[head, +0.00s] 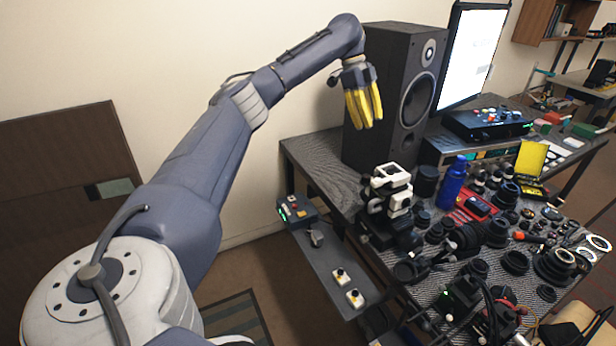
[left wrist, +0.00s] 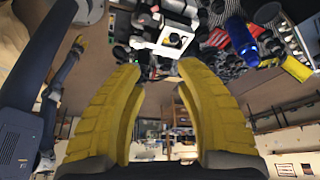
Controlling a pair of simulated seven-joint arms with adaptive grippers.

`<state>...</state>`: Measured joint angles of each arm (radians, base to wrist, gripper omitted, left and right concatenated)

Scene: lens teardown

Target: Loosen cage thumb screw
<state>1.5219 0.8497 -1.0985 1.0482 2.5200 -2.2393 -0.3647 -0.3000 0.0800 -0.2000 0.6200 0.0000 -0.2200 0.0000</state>
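A white-and-black cage assembly (head: 390,188) stands upright on the left part of the dark workbench. It also shows at the top of the left wrist view (left wrist: 172,38). Its thumb screw is too small to make out. My left gripper (head: 365,118) hangs with its yellow fingers pointing down, in front of the black speaker and above and apart from the cage. In the left wrist view the fingers (left wrist: 157,68) are spread wide with nothing between them. My right gripper does not show.
A tall black speaker (head: 394,95) and a monitor (head: 474,55) stand behind the cage. A blue bottle (head: 453,182) and many lens parts crowd the bench to its right. A lower side shelf (head: 325,262) holds small switch boxes. The air around my left gripper is mostly free.

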